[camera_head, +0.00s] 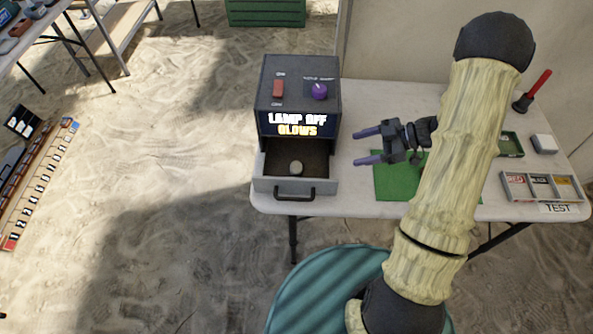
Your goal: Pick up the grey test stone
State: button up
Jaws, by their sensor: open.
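The grey test stone (296,168) is a small rounded stone. It lies in the open drawer (268,184) at the bottom of a dark box (265,95) on the white table. My gripper (366,146) is open and empty, with two purple fingers pointing left toward the box. It is to the right of the drawer and apart from it, over the table near a green mat (392,190). Nothing covers the stone in this view.
The box has a red switch (278,88), a purple knob (319,91) and a lit sign (297,125) reading "LAMP OFF GLOWS". The drawer's black handle (294,194) faces front. Labelled trays (541,197) and a red-handled tool (538,88) are at right.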

jog(key=shift+s+d+f+g, duration=0.15)
jog(key=shift+s+g, duration=0.15)
jog(key=shift+s, duration=0.15)
send_near(299, 166)
jog(key=x, duration=0.2)
jog(key=shift+s+a+f, duration=0.2)
jog(key=shift+a, duration=0.1)
jog(key=x, duration=0.5)
jog(key=shift+w+a, duration=0.1)
jog(key=shift+w, duration=0.05)
jog(key=shift+c, duration=0.4)
jog(key=c, duration=1)
